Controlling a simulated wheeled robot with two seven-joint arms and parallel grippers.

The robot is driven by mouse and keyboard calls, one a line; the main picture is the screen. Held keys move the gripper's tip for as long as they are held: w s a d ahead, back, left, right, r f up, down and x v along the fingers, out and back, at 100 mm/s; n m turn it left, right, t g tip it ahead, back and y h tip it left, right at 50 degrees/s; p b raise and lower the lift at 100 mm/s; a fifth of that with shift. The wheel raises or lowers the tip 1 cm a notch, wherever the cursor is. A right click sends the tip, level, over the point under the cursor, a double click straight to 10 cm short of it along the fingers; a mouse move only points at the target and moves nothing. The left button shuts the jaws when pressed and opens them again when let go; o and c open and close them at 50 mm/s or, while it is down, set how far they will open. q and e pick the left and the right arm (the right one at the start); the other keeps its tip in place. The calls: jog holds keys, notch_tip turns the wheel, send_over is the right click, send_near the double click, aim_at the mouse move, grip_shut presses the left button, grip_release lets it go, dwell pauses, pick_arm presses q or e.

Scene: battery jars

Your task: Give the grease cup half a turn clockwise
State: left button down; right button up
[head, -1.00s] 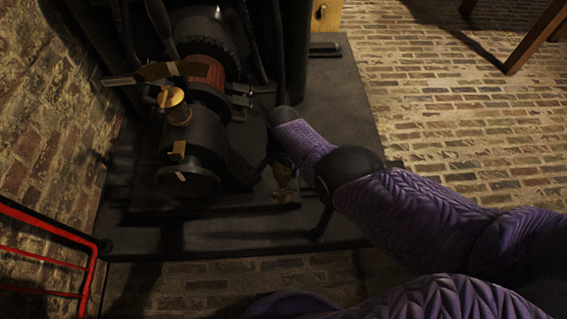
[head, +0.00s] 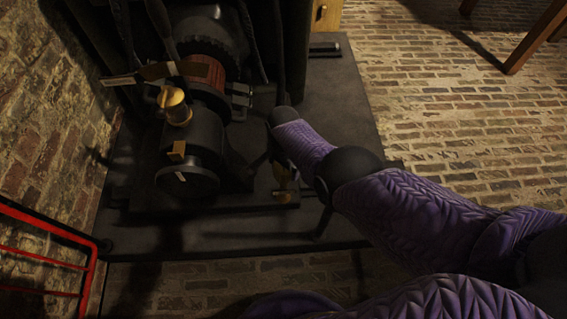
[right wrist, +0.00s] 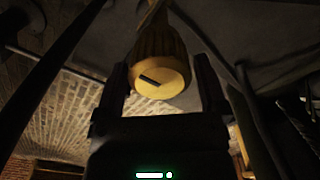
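The brass grease cup (right wrist: 160,72) fills the middle of the right wrist view, with a dark slot-like mark on its round end face, slanting slightly down to the right. My right gripper (right wrist: 163,85) is open, one dark finger on each side of the cup. Narrow gaps seem to remain, and I cannot tell whether either finger touches it. In the head view the right gripper (head: 270,162) is dark and partly hidden by my purple arm, beside a small brass part (head: 284,180) low at the machine's right. My left gripper is not in view.
The dark machine (head: 195,145) carries another brass cup (head: 176,106) on top. It stands on a dark base plate (head: 335,110). A red rail (head: 90,285) is at lower left beside a brick wall (head: 40,130).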

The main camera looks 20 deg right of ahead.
jog(key=shift+o, duration=0.2)
notch_tip(320, 180, up, 10)
jog(key=p, duration=0.7)
jog(key=shift+r+p, duration=0.2)
jog(key=shift+p, duration=0.2)
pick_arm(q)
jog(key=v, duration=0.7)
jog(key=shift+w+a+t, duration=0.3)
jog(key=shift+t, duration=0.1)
pick_arm(e)
jog(key=shift+f, duration=0.25)
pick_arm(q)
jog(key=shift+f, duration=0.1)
